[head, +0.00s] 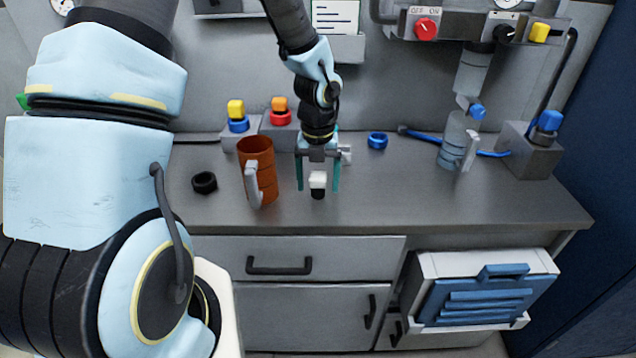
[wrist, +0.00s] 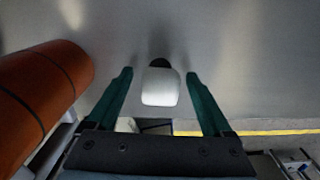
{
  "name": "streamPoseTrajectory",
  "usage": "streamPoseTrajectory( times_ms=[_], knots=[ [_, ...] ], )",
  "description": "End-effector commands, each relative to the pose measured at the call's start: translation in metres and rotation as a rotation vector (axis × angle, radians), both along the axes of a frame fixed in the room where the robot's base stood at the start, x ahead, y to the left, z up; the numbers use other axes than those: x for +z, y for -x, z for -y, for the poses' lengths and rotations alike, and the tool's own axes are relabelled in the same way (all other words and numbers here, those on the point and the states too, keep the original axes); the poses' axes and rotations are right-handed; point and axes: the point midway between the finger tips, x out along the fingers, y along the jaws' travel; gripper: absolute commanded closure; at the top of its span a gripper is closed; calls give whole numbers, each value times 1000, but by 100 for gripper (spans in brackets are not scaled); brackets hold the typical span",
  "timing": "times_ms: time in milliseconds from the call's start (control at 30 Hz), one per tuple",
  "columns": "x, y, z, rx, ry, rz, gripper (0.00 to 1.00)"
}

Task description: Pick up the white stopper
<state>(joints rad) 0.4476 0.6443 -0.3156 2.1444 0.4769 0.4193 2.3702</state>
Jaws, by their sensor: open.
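The white stopper (head: 317,179) has a white block-like top and a dark lower part. It is on the grey worktop near the front edge, in the middle of the head view. In the wrist view my gripper (wrist: 160,75) shows a gap between each finger and the stopper. I cannot tell the exact height of the fingertips above the worktop.
An orange-brown mug (head: 257,165) stands close left of my gripper, its pale handle facing front. A black ring (head: 204,182) lies farther left. A blue ring (head: 377,141) and a clear container (head: 455,140) are to the right. The worktop (head: 400,195) is clear at front right.

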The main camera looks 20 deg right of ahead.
Motion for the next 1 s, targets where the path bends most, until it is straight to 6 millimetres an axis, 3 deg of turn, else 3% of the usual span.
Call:
streamPoseTrajectory(
  times_ms=[67,800,1000],
  knots=[
    [0,0,0,0,0,0,18],
    [0,0,0,0,0,0,100],
    [0,0,0,0,0,0,100]
  ],
)
